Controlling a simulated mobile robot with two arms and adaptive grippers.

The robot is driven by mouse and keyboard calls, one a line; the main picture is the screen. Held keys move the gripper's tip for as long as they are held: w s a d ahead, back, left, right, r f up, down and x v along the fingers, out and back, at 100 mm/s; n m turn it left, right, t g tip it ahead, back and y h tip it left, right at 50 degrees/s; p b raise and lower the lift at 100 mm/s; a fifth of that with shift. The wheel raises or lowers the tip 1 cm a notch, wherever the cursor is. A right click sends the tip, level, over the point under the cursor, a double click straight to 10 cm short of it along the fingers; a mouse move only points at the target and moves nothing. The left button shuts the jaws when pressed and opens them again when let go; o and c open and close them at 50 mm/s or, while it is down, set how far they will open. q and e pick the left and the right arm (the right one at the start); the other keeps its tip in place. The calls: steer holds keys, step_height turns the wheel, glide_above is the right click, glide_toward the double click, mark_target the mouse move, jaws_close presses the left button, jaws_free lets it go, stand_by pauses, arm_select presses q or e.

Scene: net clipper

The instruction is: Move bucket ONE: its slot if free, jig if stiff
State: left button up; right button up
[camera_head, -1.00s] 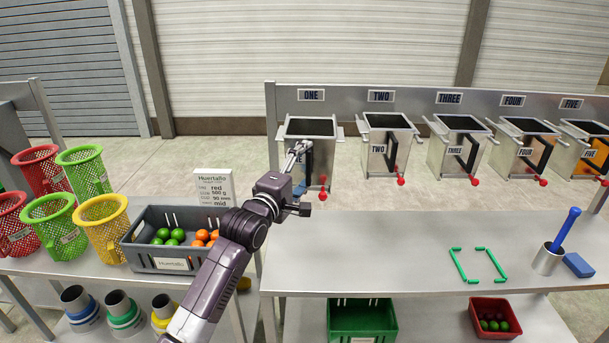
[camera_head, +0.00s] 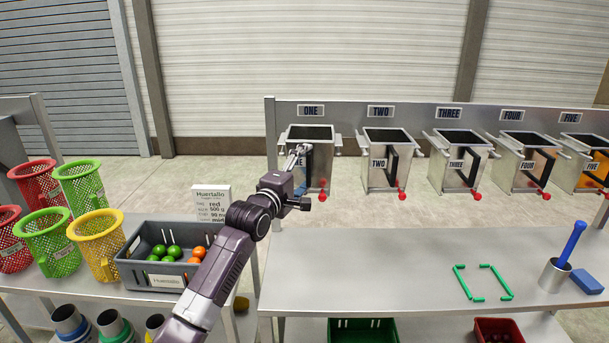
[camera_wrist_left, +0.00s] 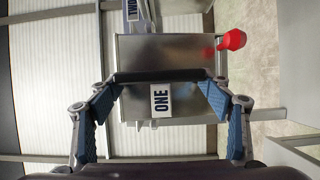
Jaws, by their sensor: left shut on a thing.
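Bucket ONE (camera_head: 321,166) is a metal box with an open top, at the left end of the row. It fills the middle of the left wrist view (camera_wrist_left: 185,55), with its ONE label and dark handle (camera_wrist_left: 165,75). My left gripper (camera_head: 299,156) is shut on that handle; its blue-padded fingers (camera_wrist_left: 168,92) lie at the handle's two ends. A red knob (camera_head: 322,197) hangs at the bucket's lower front. Green corner marks (camera_head: 483,282) outline an empty rectangle on the bench. My right gripper is not in view.
Bucket TWO (camera_head: 377,148) stands close right of bucket ONE, with several more beyond. A grey crate of fruit (camera_head: 150,281) and mesh baskets (camera_head: 97,245) stand at left. The middle bench (camera_head: 370,270) is clear.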

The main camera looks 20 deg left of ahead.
mark_target(304, 160)
arm_select(q)
steer(key=shift+w+a+r+b, duration=0.1)
steer(key=shift+w+a+b, duration=0.2)
steer(key=shift+w, duration=0.4)
steer(key=shift+w+a+r+b, duration=0.1)
steer(key=shift+w+b, duration=0.3)
steer(key=shift+w, duration=0.3)
steer(key=shift+w+a+b, duration=0.2)
steer(key=shift+w+b, duration=0.15)
steer(key=shift+w, duration=0.35)
steer(key=shift+s+p, duration=0.1)
steer(key=shift+p, duration=0.25)
steer(key=shift+f+b, duration=0.45)
steer(key=shift+f, duration=0.45)
